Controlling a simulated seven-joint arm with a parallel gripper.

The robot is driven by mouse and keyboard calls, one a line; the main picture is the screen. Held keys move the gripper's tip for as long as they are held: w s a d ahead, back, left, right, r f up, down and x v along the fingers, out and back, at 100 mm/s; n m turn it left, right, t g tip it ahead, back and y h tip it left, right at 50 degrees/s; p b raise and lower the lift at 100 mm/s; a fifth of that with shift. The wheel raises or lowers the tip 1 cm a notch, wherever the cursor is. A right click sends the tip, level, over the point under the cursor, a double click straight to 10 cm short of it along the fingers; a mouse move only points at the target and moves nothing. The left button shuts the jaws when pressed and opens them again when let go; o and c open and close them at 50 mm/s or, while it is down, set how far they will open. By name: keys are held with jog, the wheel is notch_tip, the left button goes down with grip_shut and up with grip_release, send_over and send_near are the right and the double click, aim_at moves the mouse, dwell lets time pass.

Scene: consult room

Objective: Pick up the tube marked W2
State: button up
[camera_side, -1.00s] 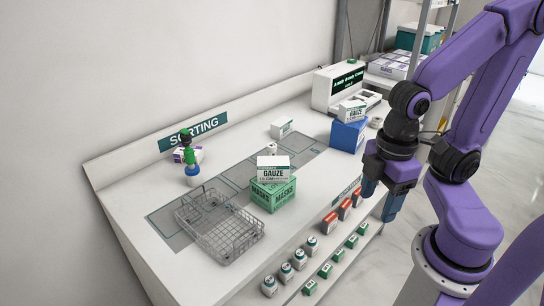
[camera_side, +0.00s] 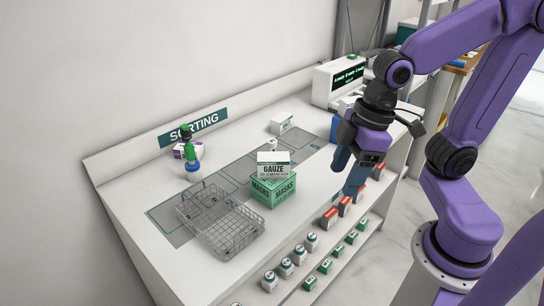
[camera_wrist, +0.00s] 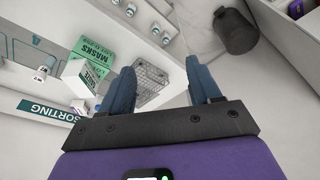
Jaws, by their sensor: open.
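My gripper (camera_side: 347,174) is open and empty, above the right part of the counter, right of the gauze box. In the wrist view its two blue fingers stand wide apart (camera_wrist: 163,82) with nothing between them. A green and blue upright item (camera_side: 189,150) stands at the counter's left back; I cannot tell what it is. A small white container (camera_side: 272,145) stands behind the gauze box. Several white containers with dark marks (camera_side: 285,267) stand along the front shelf, their labels unreadable.
A gauze box (camera_side: 273,165) sits on a green masks box (camera_side: 273,192). A wire basket (camera_side: 232,235) stands left of them. Red-and-white boxes (camera_side: 329,218) and small green boxes (camera_side: 325,266) line the front. A display machine (camera_side: 339,80) and partly hidden blue box stand at the back right.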

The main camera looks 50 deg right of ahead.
aim_at(272, 145)
jog(key=w+d+m+t, duration=0.4)
jog(key=w, duration=0.7)
jog(key=w+d+m+t, duration=0.3)
jog(key=w+d+t, duration=0.1)
jog(key=w, duration=0.7)
jog(key=w+d+r+m+t+h, duration=0.1)
jog(key=w+d+m+t, duration=0.25)
jog(key=d, duration=0.35)
jog(key=shift+n, duration=0.35)
jog(key=f, duration=1)
jog(key=w+f, duration=0.1)
jog(key=f, duration=0.4)
jog(key=shift+d+f, duration=0.15)
jog(key=shift+f, duration=0.05)
jog(key=shift+w+f+t, duration=0.15)
jog(key=shift+w+t, duration=0.1)
jog(key=shift+x, duration=3.45)
jog(key=c, duration=1)
